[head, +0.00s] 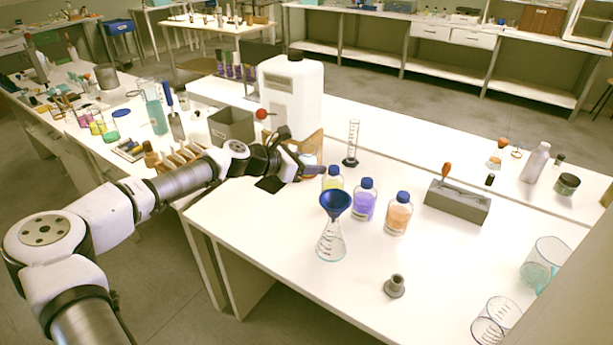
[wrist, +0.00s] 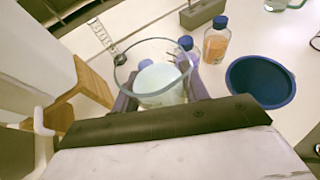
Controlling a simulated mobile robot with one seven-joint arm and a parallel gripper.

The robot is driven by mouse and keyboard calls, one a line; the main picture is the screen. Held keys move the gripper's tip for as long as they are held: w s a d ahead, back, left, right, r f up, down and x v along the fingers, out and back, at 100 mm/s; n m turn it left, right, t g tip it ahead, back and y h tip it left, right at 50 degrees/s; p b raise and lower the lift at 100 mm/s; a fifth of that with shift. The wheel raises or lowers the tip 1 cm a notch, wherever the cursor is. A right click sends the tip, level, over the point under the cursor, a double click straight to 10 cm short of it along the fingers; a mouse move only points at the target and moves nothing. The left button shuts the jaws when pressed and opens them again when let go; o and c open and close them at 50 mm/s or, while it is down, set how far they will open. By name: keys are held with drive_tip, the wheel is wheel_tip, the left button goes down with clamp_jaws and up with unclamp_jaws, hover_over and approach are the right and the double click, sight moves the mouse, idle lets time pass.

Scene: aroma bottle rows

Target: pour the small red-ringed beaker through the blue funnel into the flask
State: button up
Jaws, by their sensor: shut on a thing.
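My gripper (head: 314,172) is shut on a clear glass beaker (wrist: 158,82) that holds a pale liquid. In the wrist view the beaker sits between the fingers (wrist: 160,98), open rim towards the camera. No red ring shows on it, and in the head view I cannot make it out. The blue funnel (head: 336,203) sits in the mouth of the conical flask (head: 331,242) on the white table. The gripper is behind and left of the funnel, apart from it. The funnel also shows right of the beaker in the wrist view (wrist: 262,80); the flask is hidden there.
Yellow (head: 333,179), purple (head: 364,203) and orange (head: 398,217) bottles with blue caps stand close behind and right of the funnel. A measuring cylinder (head: 352,146) and a grey block (head: 458,205) are farther back. A small grey piece (head: 394,288) stands in front; the table's front left is clear.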

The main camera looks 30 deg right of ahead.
wheel_tip(320, 180, down, 5)
drive_tip(key=s+r+m+t+p, duration=0.2)
drive_tip(key=s+r+m+p, duration=0.1)
drive_tip(key=r, duration=0.3)
drive_tip(key=shift+s+a+m+t, duration=0.2)
drive_tip(key=shift+a+m+t, duration=0.05)
drive_tip(key=shift+m+t, duration=0.15)
idle(1.7)
drive_tip(key=m+t, duration=0.1)
drive_tip(key=s+r+m+b, duration=0.1)
drive_tip(key=shift+s+m+t, duration=0.2)
drive_tip(key=shift+m+t, duration=0.1)
drive_tip(key=shift+t, duration=0.1)
drive_tip(key=shift+b, duration=0.3)
drive_tip(key=shift+f+m+t+b, duration=0.25)
drive_tip(key=shift+m+t+b, duration=0.15)
drive_tip(key=shift+b, duration=0.55)
idle(1.4)
drive_tip(key=shift+w+r+b, duration=0.1)
drive_tip(key=shift+r+b, duration=0.05)
drive_tip(key=shift+b, duration=0.2)
idle(1.4)
